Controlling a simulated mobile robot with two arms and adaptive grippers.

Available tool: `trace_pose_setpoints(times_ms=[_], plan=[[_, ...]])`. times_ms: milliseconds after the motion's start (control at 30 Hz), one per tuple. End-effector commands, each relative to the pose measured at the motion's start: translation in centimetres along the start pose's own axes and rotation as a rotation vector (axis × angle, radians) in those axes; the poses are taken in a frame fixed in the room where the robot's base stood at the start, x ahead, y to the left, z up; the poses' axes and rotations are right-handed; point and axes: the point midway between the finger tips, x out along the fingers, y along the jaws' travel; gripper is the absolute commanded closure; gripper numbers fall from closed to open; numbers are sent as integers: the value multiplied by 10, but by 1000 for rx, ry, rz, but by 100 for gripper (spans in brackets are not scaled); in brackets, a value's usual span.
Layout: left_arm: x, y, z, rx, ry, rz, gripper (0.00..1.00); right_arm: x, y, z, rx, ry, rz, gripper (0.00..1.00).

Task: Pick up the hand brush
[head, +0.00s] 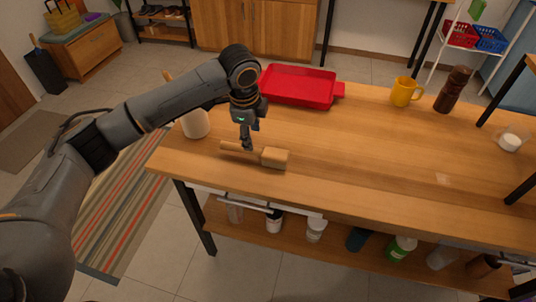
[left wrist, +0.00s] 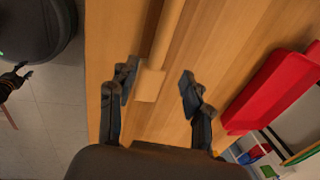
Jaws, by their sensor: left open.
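The hand brush (head: 273,157) lies on the wooden table near its front left part, its pale block to the right and its handle pointing left. My left gripper (head: 247,147) is over the handle, close to the block. In the left wrist view the brush block (left wrist: 150,86) and the handle running up from it show between the two spread fingers of my left gripper (left wrist: 158,84). The left gripper is open. I cannot tell whether either finger touches the brush. A small dark claw-like shape at the left edge of the wrist view may be my right gripper; its state is unclear.
A red tray (head: 298,86) lies behind the brush. A white container (head: 195,124) stands to the left. A yellow mug (head: 404,92) and a dark brown mill (head: 453,89) stand at the back right. The table's middle is clear. Bottles stand on the lower shelf (head: 335,238).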

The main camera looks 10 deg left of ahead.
Motion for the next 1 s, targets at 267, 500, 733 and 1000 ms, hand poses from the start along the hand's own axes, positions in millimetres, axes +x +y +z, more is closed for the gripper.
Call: trace_pose_setpoints(times_ms=[267, 500, 733, 1000], plan=[[23, 1, 0, 1, -1, 2, 50, -1, 5, -35, -1, 54, 6, 55], [58, 4, -2, 1, -1, 1, 50, -2, 6, -40, -1, 61, 7, 55], [68, 4, -2, 2, 0, -1, 50, -2, 4, -26, -1, 39, 4, 55], [67, 4, -2, 2, 0, -1, 81, -2, 3, -22, -1, 34, 4, 55]])
